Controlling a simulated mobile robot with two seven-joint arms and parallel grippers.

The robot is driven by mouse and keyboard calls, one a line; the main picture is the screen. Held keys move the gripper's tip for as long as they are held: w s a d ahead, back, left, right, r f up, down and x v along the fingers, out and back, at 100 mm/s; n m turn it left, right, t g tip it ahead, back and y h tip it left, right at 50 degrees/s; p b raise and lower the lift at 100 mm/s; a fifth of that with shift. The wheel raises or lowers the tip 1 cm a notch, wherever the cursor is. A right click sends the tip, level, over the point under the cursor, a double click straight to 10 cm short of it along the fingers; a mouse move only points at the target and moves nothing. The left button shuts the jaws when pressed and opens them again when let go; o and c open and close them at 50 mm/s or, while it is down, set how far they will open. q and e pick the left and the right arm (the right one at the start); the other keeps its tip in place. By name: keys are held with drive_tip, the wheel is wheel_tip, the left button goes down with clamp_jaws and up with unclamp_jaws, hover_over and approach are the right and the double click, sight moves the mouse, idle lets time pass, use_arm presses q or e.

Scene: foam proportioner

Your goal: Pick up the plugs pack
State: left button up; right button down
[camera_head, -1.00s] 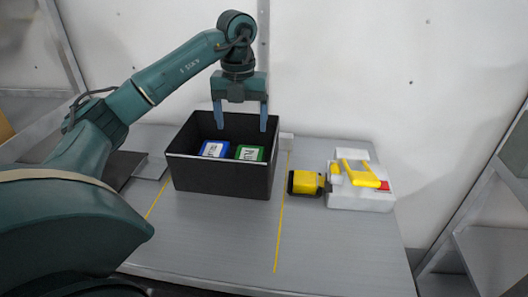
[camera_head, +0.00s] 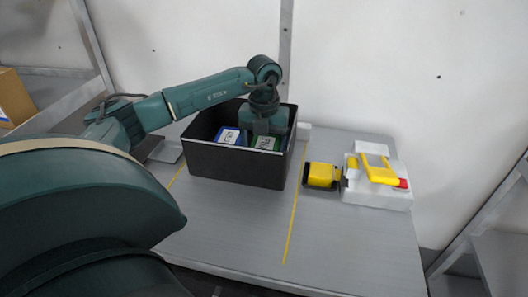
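A black open box (camera_head: 235,168) on the grey table holds two packs side by side. The left one is a blue pack (camera_head: 228,136) with a white label. The right one is a green pack (camera_head: 266,143) with a white label. The lettering is too small to tell which is the plugs pack. My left gripper (camera_head: 265,140) points down inside the box, right over the green pack. Its fingertips are largely hidden, so I cannot tell whether it is open around the pack or shut on it. My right gripper is not in view.
A yellow and black part (camera_head: 321,176) lies right of the box, beside a white device (camera_head: 378,194) with a yellow handle. Yellow lines mark the grey table (camera_head: 240,228), which is clear in front of the box. A white wall stands behind.

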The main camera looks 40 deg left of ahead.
use_arm(q)
drive_tip(key=shift+f, duration=0.65)
drive_tip(key=shift+c, duration=0.6)
drive_tip(key=c, duration=0.7)
drive_tip(key=shift+r, duration=0.1)
